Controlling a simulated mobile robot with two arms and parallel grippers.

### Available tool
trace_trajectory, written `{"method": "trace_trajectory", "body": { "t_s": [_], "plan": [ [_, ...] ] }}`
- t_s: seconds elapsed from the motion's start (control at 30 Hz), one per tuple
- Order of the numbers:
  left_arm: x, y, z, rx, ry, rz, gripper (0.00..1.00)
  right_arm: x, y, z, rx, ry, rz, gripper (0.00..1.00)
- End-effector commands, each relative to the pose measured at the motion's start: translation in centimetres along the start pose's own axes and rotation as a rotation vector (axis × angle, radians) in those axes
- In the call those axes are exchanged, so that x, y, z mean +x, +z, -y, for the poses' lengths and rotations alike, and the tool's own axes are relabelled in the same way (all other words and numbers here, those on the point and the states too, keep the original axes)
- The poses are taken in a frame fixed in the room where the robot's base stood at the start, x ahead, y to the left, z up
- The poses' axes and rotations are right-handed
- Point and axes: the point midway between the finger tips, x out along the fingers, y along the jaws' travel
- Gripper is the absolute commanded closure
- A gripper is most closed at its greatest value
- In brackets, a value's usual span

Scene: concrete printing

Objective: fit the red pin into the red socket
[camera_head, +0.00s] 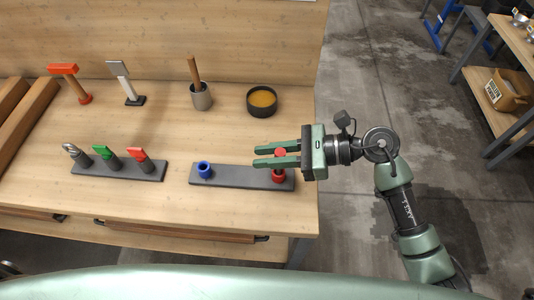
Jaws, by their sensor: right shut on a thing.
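My right gripper (262,156) reaches in from the right over the workbench and is shut on the red pin (280,152), whose top shows between the fingers. The red socket (278,176) stands at the right end of a dark grey base plate (240,178), just below the gripper in the picture. The front finger hides the pin's lower part, so I cannot tell whether its tip is above the socket or inside it. My left gripper is not in view.
A blue socket (205,170) stands on the same plate's left end. To the left, a rack (118,171) holds several tools. Behind are a bowl (262,101), a cup with a wooden handle (201,96) and two hammers on stands. Bare wood lies between.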

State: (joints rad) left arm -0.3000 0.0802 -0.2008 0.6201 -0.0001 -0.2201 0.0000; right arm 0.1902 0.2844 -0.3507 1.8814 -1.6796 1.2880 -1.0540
Motion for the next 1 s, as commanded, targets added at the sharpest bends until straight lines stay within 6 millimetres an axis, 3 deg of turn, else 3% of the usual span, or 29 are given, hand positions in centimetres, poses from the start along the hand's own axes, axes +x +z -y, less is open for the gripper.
{"method": "trace_trajectory", "body": {
  "t_s": [0.33,0.37,0.43,0.77,1.0],
  "plan": [
    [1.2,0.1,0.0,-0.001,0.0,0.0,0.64,0.4,-1.1,0.0,-0.001,0.001,0.0,1.0],
    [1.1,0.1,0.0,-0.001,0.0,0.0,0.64,0.3,-1.0,0.0,-0.001,0.0,0.0,0.74],
    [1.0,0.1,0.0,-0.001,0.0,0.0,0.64,0.3,-0.9,0.0,0.0,0.0,0.0,0.55],
    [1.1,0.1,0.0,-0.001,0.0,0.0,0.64,0.2,-1.0,0.0,0.0,0.0,-0.001,0.54],
    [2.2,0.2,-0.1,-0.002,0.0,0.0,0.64,-2.7,-1.3,0.0,-0.002,-0.002,-0.005,0.54]
  ]
}}
